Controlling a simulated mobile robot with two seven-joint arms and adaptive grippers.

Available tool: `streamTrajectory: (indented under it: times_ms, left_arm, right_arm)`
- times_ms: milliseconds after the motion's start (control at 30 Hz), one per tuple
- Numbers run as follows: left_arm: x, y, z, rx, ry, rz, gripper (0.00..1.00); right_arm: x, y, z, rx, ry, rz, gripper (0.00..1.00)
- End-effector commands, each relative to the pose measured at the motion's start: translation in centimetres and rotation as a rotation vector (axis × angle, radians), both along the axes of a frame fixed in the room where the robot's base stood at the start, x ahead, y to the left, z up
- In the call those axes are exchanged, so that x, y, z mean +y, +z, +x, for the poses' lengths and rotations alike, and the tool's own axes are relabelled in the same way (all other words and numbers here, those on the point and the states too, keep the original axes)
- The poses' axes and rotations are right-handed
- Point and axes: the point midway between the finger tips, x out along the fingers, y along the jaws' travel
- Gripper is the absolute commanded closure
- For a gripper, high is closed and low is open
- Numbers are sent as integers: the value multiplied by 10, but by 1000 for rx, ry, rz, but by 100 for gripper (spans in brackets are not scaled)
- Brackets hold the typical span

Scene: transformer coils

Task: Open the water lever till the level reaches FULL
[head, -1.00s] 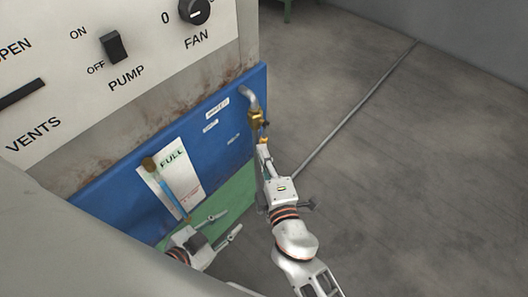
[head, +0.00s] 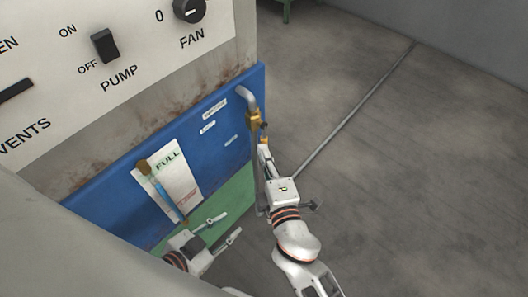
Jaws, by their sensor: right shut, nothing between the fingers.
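The water valve (head: 254,118) is a brass fitting on a grey pipe at the right end of the blue panel. Its small lever is hard to make out. My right gripper (head: 264,143) is shut with nothing in it, its tip just below the valve, close to it or touching. The level gauge (head: 165,192) is a slanted tube with a brass cap, on a white card (head: 180,183) marked FULL. Blue shows along much of the tube, up towards the FULL mark; the exact level is unclear. My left gripper (head: 229,227) is open and empty, below right of the gauge.
Above the blue panel (head: 215,150) is a white control panel (head: 120,40) with a pump switch (head: 105,45), a fan knob (head: 190,10) and a vents slot. A green panel (head: 235,200) lies below. A grey surface fills the lower left. Floor right of my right arm is clear.

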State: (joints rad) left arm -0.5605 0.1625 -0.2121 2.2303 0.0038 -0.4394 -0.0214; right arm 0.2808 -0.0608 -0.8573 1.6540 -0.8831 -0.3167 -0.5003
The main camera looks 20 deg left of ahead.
Motion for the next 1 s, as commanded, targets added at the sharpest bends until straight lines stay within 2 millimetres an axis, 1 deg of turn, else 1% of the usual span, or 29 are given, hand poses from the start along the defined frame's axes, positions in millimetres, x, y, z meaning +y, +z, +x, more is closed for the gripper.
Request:
streamTrajectory:
  times_ms: [67, 167, 400, 600, 800, 1000]
  left_arm:
    - [0, 0, 0, 0, 0, 0, 70]
    - [0, 0, 0, 1, 0, 0, 70]
    - [0, 0, 0, 1, 0, 1, 70]
    - [0, 0, 0, 1, 0, 1, 70]
    - [0, 0, 0, 1, 0, 1, 70]
    - [0, 0, 0, 1, 0, 1, 70]
  right_arm:
    - [-3, 0, -3, 0, -1, 0, 100]
    - [-10, 0, -13, 1, 0, -1, 100]
    - [-39, 2, -53, 3, 0, -1, 100]
    - [-59, 6, -81, 2, 0, 0, 100]
    - [-70, 8, -94, 1, 0, 1, 100]
    - [-71, 8, -97, 0, 0, 0, 100]
